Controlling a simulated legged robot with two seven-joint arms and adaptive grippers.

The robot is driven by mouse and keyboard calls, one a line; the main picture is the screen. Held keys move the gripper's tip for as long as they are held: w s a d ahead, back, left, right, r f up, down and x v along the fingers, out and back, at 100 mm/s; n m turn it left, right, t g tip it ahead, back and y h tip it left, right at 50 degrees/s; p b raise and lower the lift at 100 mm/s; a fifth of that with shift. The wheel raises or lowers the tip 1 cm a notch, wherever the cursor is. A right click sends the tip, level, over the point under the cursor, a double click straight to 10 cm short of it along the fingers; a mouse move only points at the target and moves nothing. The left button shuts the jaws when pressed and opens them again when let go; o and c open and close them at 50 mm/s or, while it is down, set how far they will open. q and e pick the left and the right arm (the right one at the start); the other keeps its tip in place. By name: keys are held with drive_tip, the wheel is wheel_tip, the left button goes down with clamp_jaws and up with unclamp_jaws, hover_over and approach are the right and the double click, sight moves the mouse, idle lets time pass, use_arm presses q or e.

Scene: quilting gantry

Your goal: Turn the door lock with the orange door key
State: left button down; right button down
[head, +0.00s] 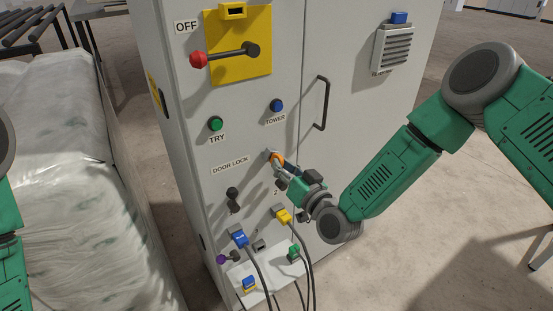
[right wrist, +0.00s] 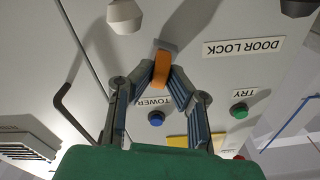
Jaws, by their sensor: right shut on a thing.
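My right gripper (head: 281,164) is shut on the orange door key (head: 276,157) at the front of the grey cabinet. In the right wrist view, which is upside down, both fingertips (right wrist: 162,77) close on the orange key (right wrist: 161,64) from its sides. The key's far end meets a small grey lock piece (right wrist: 166,45) on the panel, to the right of the DOOR LOCK label (head: 230,165) in the head view. I cannot tell how deep the key sits or its exact angle. Only part of my left arm shows at the left edge; its gripper is out of view.
Above are a green TRY button (head: 215,124), a blue TOWER button (head: 277,105) and a red-ended lever (head: 199,60). A door handle (head: 324,103) stands out to the right. Below are a black knob (head: 232,193), a blue plug (head: 239,238) and a yellow plug (head: 283,215) with cables.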

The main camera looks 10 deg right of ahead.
drive_tip(key=n, duration=0.3)
drive_tip(key=shift+n, duration=0.4)
drive_tip(key=shift+a, duration=0.1)
drive_tip(key=c, duration=1.5)
unclamp_jaws()
drive_tip(key=shift+n+t, duration=0.3)
